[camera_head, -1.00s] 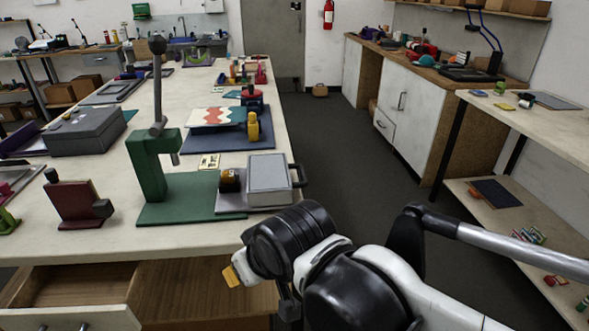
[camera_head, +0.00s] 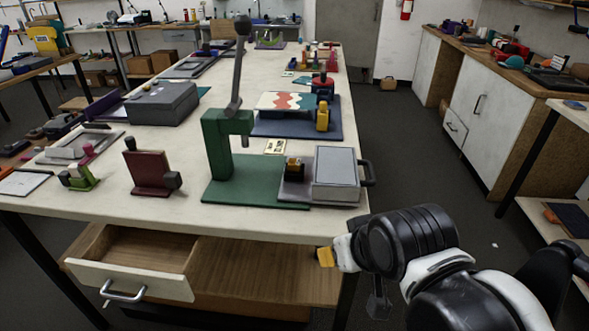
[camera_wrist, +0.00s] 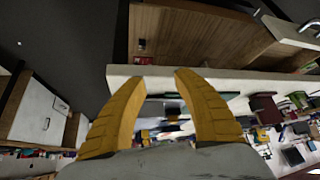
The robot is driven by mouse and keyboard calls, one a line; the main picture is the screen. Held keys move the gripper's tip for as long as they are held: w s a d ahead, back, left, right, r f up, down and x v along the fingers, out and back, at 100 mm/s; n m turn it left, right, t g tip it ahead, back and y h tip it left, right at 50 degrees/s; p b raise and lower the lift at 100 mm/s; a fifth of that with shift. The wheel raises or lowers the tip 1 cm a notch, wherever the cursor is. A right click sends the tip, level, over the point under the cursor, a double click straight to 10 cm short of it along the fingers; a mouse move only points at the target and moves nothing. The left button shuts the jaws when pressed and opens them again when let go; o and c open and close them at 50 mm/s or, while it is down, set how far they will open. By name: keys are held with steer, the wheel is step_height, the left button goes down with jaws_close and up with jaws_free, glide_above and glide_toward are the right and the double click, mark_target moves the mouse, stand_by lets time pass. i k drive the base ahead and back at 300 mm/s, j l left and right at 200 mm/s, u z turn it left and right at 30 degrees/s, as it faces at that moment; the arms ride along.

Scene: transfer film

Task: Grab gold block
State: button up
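A small gold and black block (camera_head: 294,168) stands on a grey-purple plate on the white workbench (camera_head: 120,205), just left of a grey box with a black handle (camera_head: 337,172). A taller yellow piece (camera_head: 322,115) stands farther back by a blue mat; I cannot tell for sure which one is the gold block. My gripper (camera_head: 325,257) is at the bench's front right corner, below the top and apart from both. In the wrist view its yellow fingers (camera_wrist: 160,78) are spread with nothing held between them. The block is not clearly made out there.
A green press (camera_head: 228,160) with a tall lever stands left of the block. A dark red holder (camera_head: 152,170) is farther left. An open drawer (camera_head: 135,268) juts from the bench front. The floor aisle (camera_head: 415,150) on the right is clear.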

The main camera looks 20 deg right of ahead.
mark_target(293, 166)
steer(key=l+u, duration=0.25)
steer(key=l, duration=0.2)
steer(key=l+u, duration=0.25)
steer(key=l, duration=0.25)
steer(key=k+l+u, duration=0.2)
steer(key=l, duration=0.25)
steer(key=l+u, duration=0.25)
steer(key=l, duration=0.2)
steer(key=i+l+u, duration=0.25)
steer(key=l+u, duration=0.2)
steer(key=l, duration=0.45)
steer(key=i+l+u, duration=0.1)
steer(key=l+u, duration=0.35)
steer(key=l, duration=0.5)
steer(key=l+u, duration=0.45)
steer(key=l, duration=0.5)
steer(key=i+l+u, duration=0.2)
steer(key=l+u, duration=0.15)
steer(key=l, duration=0.2)
steer(key=i+l+u, duration=0.1)
steer(key=l+u, duration=0.3)
steer(key=l, duration=0.2)
steer(key=l+u, duration=0.35)
steer(key=l, duration=0.25)
